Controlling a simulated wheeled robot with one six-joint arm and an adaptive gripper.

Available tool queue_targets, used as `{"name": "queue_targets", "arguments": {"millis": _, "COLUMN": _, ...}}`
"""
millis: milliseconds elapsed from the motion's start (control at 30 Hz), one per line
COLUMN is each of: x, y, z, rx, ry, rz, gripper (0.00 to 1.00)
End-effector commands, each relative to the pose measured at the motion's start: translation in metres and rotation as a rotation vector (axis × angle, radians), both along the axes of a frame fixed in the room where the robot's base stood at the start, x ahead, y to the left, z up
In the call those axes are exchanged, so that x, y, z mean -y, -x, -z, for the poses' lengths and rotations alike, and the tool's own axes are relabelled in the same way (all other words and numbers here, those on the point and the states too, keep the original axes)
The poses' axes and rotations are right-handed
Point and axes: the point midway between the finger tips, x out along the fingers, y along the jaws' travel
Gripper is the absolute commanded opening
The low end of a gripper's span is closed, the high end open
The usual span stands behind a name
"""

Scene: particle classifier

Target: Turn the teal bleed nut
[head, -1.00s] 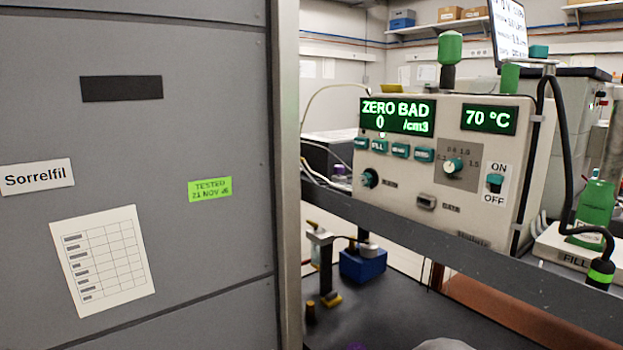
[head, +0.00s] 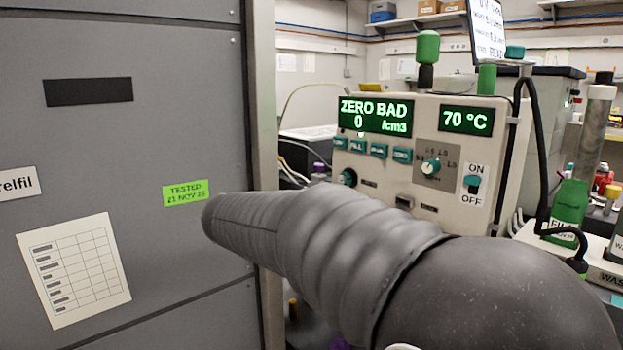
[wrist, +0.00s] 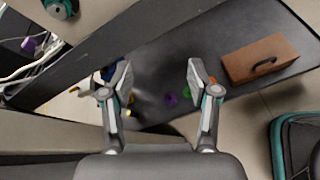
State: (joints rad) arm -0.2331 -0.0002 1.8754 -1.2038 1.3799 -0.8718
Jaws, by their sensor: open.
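A teal and black round knob (head: 347,177), which looks like the bleed nut, sits at the lower left of the instrument's front panel (head: 425,205); its small label is too blurred to read. What looks like the same teal-ringed knob (wrist: 61,8) shows at the top left edge of the wrist view. My gripper (wrist: 157,76) is open and empty in the wrist view, pointing over the dark bench, with the knob well off to the left of its fingers. In the head view my arm covers the lower middle, just below the panel, and the gripper is not seen.
A grey cabinet (head: 130,200) fills the left of the head view. A green bottle (head: 567,212) stands right of the instrument. In the wrist view a dark rail (wrist: 75,62) crosses the left, and a brown case (wrist: 260,58) lies on the bench (wrist: 165,60).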

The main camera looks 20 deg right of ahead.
Motion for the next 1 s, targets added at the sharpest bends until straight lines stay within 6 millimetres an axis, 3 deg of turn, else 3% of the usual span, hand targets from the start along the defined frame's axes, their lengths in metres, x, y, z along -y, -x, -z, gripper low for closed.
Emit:
{"name": "queue_targets", "arguments": {"millis": 33, "x": -0.007, "y": -0.022, "z": -0.010, "rx": -0.047, "ry": 0.094, "rz": -0.030, "gripper": 0.60}}
{"name": "queue_targets", "arguments": {"millis": 200, "x": -0.026, "y": -0.069, "z": -0.040, "rx": -0.159, "ry": 0.351, "rz": -0.088, "gripper": 0.60}}
{"name": "queue_targets", "arguments": {"millis": 467, "x": -0.039, "y": -0.094, "z": -0.057, "rx": -0.214, "ry": 0.497, "rz": -0.105, "gripper": 0.60}}
{"name": "queue_targets", "arguments": {"millis": 667, "x": -0.015, "y": -0.102, "z": -0.058, "rx": -0.216, "ry": 0.498, "rz": -0.103, "gripper": 0.60}}
{"name": "queue_targets", "arguments": {"millis": 1000, "x": 0.044, "y": -0.123, "z": -0.057, "rx": -0.215, "ry": 0.496, "rz": -0.104, "gripper": 0.60}}
